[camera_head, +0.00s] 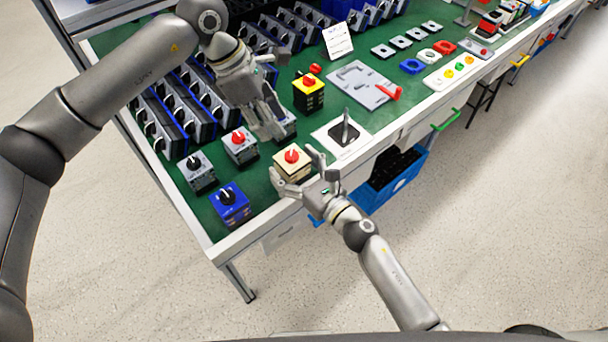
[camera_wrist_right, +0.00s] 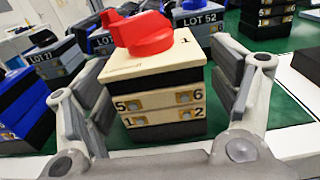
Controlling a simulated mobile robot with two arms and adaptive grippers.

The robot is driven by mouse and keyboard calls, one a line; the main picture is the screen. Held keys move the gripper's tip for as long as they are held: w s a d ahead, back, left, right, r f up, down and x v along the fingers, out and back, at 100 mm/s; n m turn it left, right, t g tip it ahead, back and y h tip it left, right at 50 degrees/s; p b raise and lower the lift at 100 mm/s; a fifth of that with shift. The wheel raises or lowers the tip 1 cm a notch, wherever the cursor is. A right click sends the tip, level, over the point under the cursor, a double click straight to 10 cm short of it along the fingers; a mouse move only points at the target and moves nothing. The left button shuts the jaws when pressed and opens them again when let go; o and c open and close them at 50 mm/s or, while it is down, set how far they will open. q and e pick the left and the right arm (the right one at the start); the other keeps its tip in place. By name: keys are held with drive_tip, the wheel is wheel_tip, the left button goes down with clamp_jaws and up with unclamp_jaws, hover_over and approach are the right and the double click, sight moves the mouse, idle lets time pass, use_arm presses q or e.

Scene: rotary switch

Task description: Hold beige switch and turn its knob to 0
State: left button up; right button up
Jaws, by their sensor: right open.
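The beige switch (camera_head: 293,170) with a red knob (camera_head: 292,156) stands upright on the green table top near its front edge. In the right wrist view the beige switch (camera_wrist_right: 155,95) fills the middle, its red knob (camera_wrist_right: 142,32) on top. My right gripper (camera_head: 295,172) is open, with its fingers on either side of the switch, and no clear contact shows. It also shows in the right wrist view (camera_wrist_right: 162,100). My left gripper (camera_head: 270,125) is higher, pointing down behind the beige switch, near the grey red-knob switch; its finger opening is unclear.
A grey switch with red knob (camera_head: 240,145), a grey switch with black knob (camera_head: 197,172) and a blue switch (camera_head: 230,203) stand to the left. A yellow switch (camera_head: 308,92) is behind. A white plate with a lever (camera_head: 344,133) lies to the right.

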sight(292, 151)
drive_tip(key=shift+w+a, duration=0.15)
drive_tip(key=shift+w, duration=0.1)
drive_tip(key=c, duration=1.1)
use_arm(q)
drive_tip(key=shift+c, duration=0.5)
use_arm(e)
drive_tip(key=shift+c, duration=0.7)
use_arm(q)
drive_tip(key=n, duration=0.1)
drive_tip(key=d+n, duration=0.1)
drive_tip(key=n, duration=0.1)
drive_tip(key=n+y, duration=0.1)
drive_tip(key=shift+d, duration=0.35)
drive_tip(key=shift+d+f+n+y, duration=0.45)
drive_tip(key=shift+f+n, duration=0.95)
drive_tip(key=shift+n, duration=0.7)
drive_tip(key=shift+d+f+n+y, duration=0.35)
drive_tip(key=shift+f+n+y, duration=0.2)
drive_tip(key=shift+f+n, duration=1.25)
drive_tip(key=shift+d+f+n+y, duration=0.45)
drive_tip(key=shift+f+n, duration=0.6)
drive_tip(key=shift+n, duration=1.35)
